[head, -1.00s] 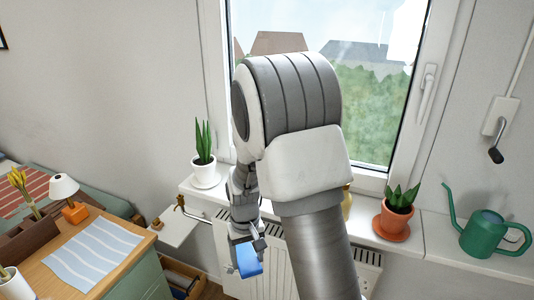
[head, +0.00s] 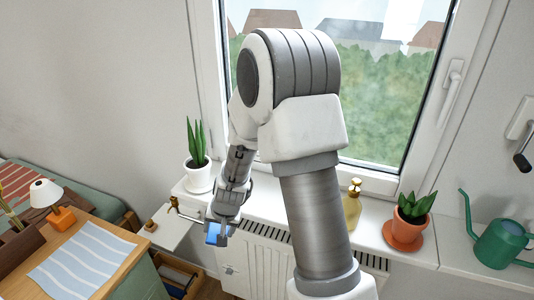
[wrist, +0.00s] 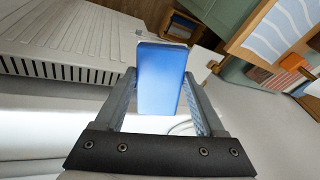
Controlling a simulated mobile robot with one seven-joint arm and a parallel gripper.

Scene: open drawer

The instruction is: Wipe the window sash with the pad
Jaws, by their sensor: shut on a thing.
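A blue pad (head: 214,233) is held in my gripper (head: 217,236), in front of the sill's left part and above the radiator's left end. In the wrist view the pad (wrist: 161,78) stands between the two fingers of my gripper (wrist: 163,98), which are shut on it. The window sash (head: 424,110) has a white frame with a handle on its right side; its glass shows whitish smears near the top. My arm covers part of the left and lower sash. The pad is well apart from the sash.
On the sill (head: 455,243) stand a potted plant (head: 198,172) at left, an amber bottle (head: 352,207), a terracotta plant pot (head: 404,228) and a green watering can (head: 497,241). A radiator (head: 262,262) is below. A desk (head: 115,270) with a striped cloth is at left.

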